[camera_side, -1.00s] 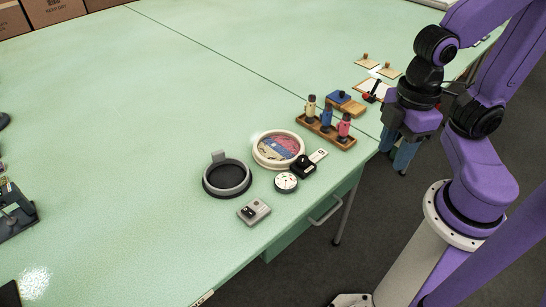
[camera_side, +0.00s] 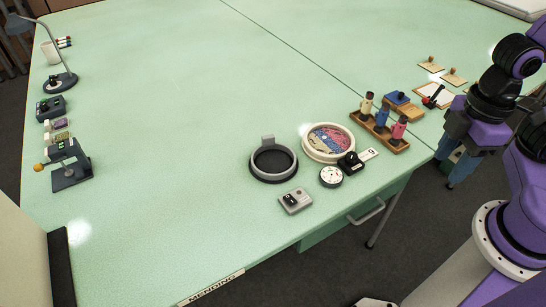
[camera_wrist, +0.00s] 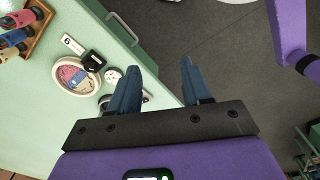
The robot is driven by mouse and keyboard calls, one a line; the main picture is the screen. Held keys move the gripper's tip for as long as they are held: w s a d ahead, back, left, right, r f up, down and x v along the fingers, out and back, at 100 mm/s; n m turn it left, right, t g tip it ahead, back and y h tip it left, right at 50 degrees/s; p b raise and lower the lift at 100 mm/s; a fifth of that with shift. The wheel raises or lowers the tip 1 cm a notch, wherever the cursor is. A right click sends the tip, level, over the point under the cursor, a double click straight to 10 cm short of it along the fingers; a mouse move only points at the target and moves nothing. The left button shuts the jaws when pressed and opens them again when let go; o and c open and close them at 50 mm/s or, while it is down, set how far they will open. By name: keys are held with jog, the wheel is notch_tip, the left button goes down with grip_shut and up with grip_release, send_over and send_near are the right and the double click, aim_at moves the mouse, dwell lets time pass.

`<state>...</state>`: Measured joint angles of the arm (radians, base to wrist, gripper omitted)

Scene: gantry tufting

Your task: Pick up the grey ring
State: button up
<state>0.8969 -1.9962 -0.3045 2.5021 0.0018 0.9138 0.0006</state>
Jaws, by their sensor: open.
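The grey ring (camera_side: 275,176) lies flat on a black round base on the green table in the side view. An upright tab stands at its far side. My gripper (camera_side: 452,168) hangs beyond the table's near right edge, well to the right of the ring. In the wrist view, my gripper (camera_wrist: 158,66) has its two blue fingers spread apart with nothing between them, over the edge and the dark floor.
A round cream tray (camera_side: 306,151) with pink and blue pieces stands right of the ring. A dial (camera_side: 331,176), a small grey box (camera_side: 295,201) and a wooden rack of bottles (camera_side: 358,118) are close by. The table left of the ring is clear.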

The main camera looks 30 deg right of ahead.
jog(key=w+a+r, duration=0.2)
jog(key=w+a, duration=0.6)
jog(key=w, duration=0.3)
jog(key=n, duration=0.2)
send_over(268, 136)
jog(key=f, duration=1.8)
jog(key=shift+w+d, duration=0.2)
jog(key=shift+d, duration=0.1)
jog(key=shift+s+a+f, duration=0.15)
jog(key=shift+f, duration=1.2)
jog(key=shift+s+a+f, duration=0.1)
jog(key=shift+a+f, duration=0.05)
jog(key=shift+f, duration=1.15)
grip_shut()
